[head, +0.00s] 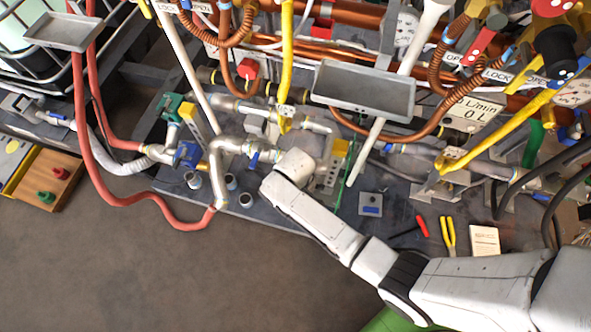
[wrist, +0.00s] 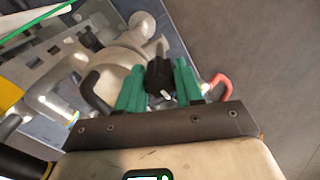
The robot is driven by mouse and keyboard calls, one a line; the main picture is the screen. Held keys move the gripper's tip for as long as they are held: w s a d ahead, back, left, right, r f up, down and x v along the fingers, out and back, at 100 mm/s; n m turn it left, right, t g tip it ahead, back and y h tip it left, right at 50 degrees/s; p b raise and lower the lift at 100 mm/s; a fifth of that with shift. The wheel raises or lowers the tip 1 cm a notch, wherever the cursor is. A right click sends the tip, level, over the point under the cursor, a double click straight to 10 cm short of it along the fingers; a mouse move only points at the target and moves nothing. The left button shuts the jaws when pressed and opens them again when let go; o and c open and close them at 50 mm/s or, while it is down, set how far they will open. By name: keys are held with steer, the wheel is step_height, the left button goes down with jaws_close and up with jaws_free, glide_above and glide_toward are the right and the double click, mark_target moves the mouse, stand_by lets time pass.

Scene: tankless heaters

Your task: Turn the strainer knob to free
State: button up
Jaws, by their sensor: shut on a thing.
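In the wrist view a small black knob (wrist: 159,76) with a white mark sits between the green fingers of my gripper (wrist: 160,88). My gripper is shut on this knob. Behind the fingers is a rounded pale metal body (wrist: 112,68), which looks like the strainer; its lower part is hidden by my gripper. In the head view my white arm reaches from the lower right to the pipework at the bench's front edge. There my wrist hides the fingers and the knob. I cannot tell from these frames which way the knob is turned.
Red hoses (head: 82,150) and a blue valve (head: 187,155) are left of my arm. A grey tray (head: 364,91) hangs above the pipes. Pliers (head: 447,235) and a white notepad (head: 485,240) lie on the bench at right. The floor at lower left is clear.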

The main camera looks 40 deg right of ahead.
stand_by(0.3)
steer(key=o, duration=1)
steer(key=shift+o, duration=0.2)
step_height(320, 180, up, 11)
steer(key=p, duration=0.2)
steer(key=shift+p, duration=0.4)
steer(key=shift+f, duration=0.1)
